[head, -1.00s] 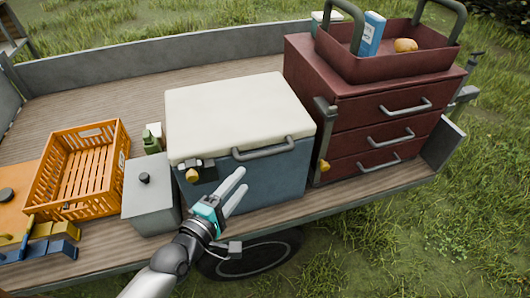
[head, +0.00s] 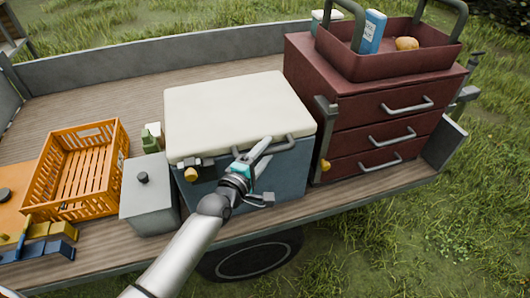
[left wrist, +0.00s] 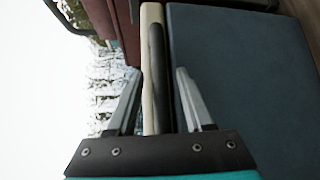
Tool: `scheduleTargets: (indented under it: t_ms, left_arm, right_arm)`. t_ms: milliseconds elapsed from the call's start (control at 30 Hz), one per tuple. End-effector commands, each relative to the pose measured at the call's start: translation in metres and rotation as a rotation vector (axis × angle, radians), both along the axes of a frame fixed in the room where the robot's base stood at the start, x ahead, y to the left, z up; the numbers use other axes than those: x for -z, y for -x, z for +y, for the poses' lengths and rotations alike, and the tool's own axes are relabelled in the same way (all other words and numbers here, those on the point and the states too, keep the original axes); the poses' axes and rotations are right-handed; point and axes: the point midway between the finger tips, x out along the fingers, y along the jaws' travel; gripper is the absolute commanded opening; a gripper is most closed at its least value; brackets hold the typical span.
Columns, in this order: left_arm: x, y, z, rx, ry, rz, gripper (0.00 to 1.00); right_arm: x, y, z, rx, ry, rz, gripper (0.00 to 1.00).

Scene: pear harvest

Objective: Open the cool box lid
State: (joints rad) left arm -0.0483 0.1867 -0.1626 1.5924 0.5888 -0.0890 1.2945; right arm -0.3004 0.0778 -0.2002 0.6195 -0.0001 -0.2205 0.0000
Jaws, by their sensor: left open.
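The cool box stands on the trailer bed, with a blue body (head: 285,178) and a cream lid (head: 238,112) that lies closed on top. A grey bar handle (head: 284,144) runs along the lid's front edge. A latch with a yellow knob (head: 191,174) is at the front left. In the left wrist view, the dark handle (left wrist: 157,70) lies ahead, between the lines of the two fingers (left wrist: 158,85). I cannot tell whether the fingers reach around it. My right gripper is not in view.
A dark red drawer cabinet (head: 385,122) with a tray on top stands close to the right of the cool box. A grey lidded bin (head: 148,203) and an orange crate (head: 70,205) stand to the left. The trailer bed behind the box is clear.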

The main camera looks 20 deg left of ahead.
Motion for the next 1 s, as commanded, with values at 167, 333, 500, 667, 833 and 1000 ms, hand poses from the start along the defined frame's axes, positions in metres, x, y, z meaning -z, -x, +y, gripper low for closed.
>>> scheduleTargets:
  t_ms: [167,333,500,667,833,1000]
  left_arm:
    - [0.0008,-0.0014,-0.0007,0.000,0.000,0.001,0.52]
    - [0.0005,-0.0012,-0.0006,0.000,0.000,0.001,0.48]
    - [0.0004,-0.0011,-0.0005,0.000,0.000,0.001,0.28]
    - [0.0004,-0.0011,-0.0004,0.000,0.000,0.001,0.10]
    - [0.0005,-0.0010,-0.0004,0.000,-0.001,0.001,0.00]
    - [0.0005,-0.0010,-0.0003,0.000,-0.001,0.001,0.00]
  right_arm:
    - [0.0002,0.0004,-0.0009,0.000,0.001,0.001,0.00]
    - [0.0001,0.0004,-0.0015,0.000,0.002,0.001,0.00]
    - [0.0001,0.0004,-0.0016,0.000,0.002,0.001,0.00]
    - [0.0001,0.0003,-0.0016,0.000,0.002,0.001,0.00]
    - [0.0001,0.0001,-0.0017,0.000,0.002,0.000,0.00]
    - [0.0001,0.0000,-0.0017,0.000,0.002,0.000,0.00]
